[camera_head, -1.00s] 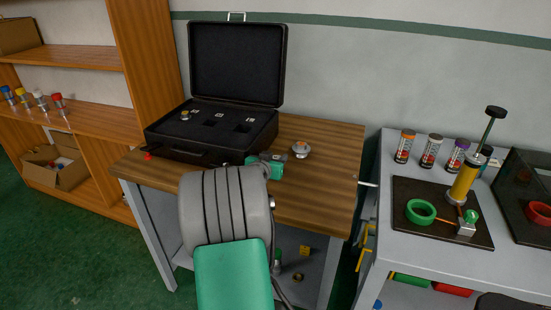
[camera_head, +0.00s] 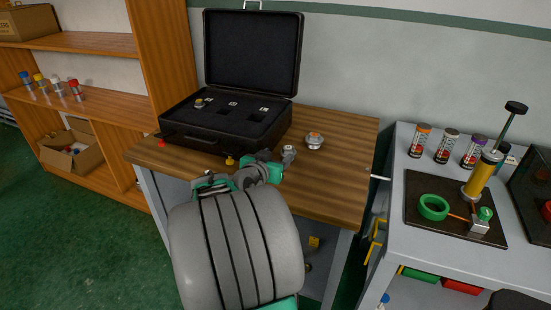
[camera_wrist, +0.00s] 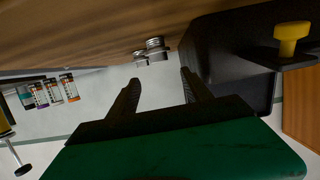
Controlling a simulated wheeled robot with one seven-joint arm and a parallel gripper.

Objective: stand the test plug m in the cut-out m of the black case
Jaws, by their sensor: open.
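The open black case (camera_head: 228,128) stands on the wooden table, lid up. Its foam has labelled cut-outs; the labels are too small to read surely. A small plug with a yellowish top (camera_head: 199,103) stands at the left one; the middle and right ones look empty. Two silvery plugs stand on the table to the right of the case: a nearer one (camera_head: 288,152) and a larger-looking one (camera_head: 315,141). I cannot tell which is m. My gripper (camera_wrist: 160,79) is open and empty; in the wrist view the plugs (camera_wrist: 155,46) show beyond its fingers, apart from them.
A yellow knob (camera_wrist: 292,38) on a dark bracket is close to my gripper, by the case (camera_wrist: 228,60). A red knob (camera_head: 161,143) is at the case's left front. A grey bench (camera_head: 395,215) with canisters and a pump stands right. The table's right part is clear.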

